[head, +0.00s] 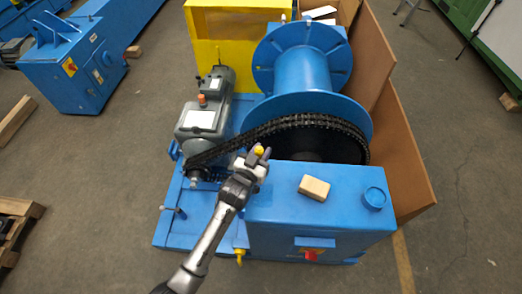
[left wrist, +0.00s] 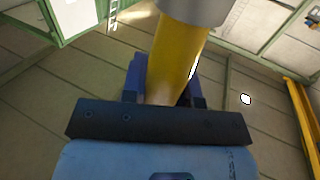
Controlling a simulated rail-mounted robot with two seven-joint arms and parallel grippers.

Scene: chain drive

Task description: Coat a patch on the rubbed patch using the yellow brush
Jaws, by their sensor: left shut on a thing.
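My left gripper (head: 257,159) is over the front left part of the blue machine, beside the black chain (head: 300,121). It is shut on the yellow brush, whose small yellow end (head: 259,150) shows between the fingers. In the left wrist view the yellow brush (left wrist: 178,58) is a thick yellow shaft with a grey part at its top, held between the blue fingers (left wrist: 163,92). Its bristles cannot be made out. I cannot make out a rubbed patch in either view. My right gripper is not in view.
A tan block (head: 314,188) and a round blue cup-like part (head: 375,198) sit on the blue box (head: 320,220) right of the gripper. A grey motor (head: 203,118) stands to the left, a large blue drum (head: 305,75) behind. Brown panels (head: 405,140) close off the right side.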

